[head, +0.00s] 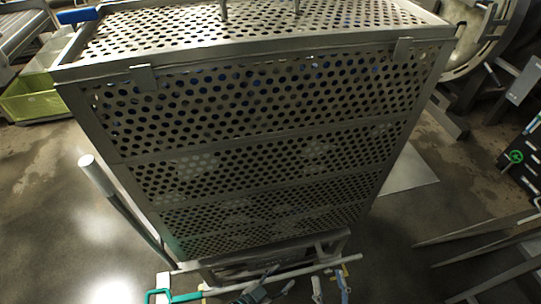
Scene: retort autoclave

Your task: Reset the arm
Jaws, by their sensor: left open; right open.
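My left gripper (280,279) shows small at the bottom edge of the head view, in front of the foot of a tall perforated metal cage (262,150). Its dark fingers are apart, with nothing seen between them. My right gripper (330,281) is just to its right, also low in the view. It looks open and empty. Both are partly cut off by the frame's bottom edge, so fine detail is hard to tell.
The cage fills the middle of the view. A pale upright handle (89,165) stands at its left, and a teal handle (182,297) sits low left. A yellow-green crate (32,102) is at far left. Metal forks (470,235) lie at right. Bare floor shows on both sides.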

